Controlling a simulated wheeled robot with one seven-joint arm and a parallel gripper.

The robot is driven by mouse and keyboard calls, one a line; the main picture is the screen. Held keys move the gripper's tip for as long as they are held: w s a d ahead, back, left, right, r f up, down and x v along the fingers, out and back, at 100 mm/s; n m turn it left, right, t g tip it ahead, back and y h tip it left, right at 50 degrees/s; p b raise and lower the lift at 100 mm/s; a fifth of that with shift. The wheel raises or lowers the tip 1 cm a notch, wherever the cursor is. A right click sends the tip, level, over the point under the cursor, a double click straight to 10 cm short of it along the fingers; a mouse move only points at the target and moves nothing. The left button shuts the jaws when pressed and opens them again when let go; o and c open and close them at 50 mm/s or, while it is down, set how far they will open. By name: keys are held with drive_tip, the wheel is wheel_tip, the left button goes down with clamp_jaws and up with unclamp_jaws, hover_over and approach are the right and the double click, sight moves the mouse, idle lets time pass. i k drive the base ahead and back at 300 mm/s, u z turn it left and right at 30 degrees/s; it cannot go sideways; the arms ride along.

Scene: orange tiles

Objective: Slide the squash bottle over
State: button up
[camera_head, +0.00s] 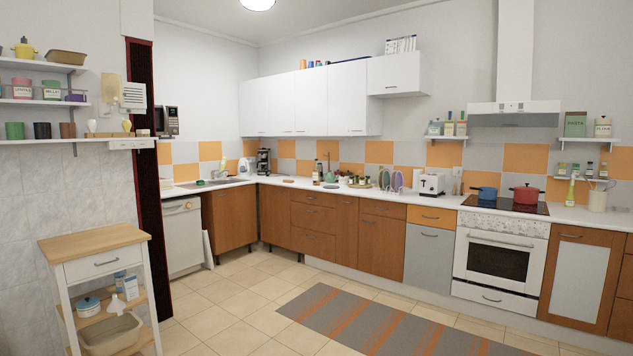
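Several bottles show, all small at this distance, and I cannot tell which one is the squash bottle. A dark bottle (316,172) stands on the worktop in the middle, among jars and a green item. A yellow-green bottle (570,190) stands upright on the worktop to the right of the stove. More bottles (448,124) stand on a small wall shelf left of the hood. My gripper is not in view.
A wooden-topped trolley (97,241) stands at the near left. A striped rug (360,322) lies on open tiled floor (235,309).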

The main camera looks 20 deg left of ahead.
sight(315, 167)
drive_tip(key=u, duration=0.25)
drive_tip(key=i, duration=1.2)
drive_tip(key=u, duration=0.5)
drive_tip(key=i, duration=1.55)
drive_tip(key=u, duration=0.35)
drive_tip(key=i, duration=2.85)
drive_tip(key=z, duration=0.6)
drive_tip(key=i, duration=1.45)
drive_tip(key=z, duration=0.45)
drive_tip(key=i, duration=0.75)
drive_tip(key=z, duration=0.1)
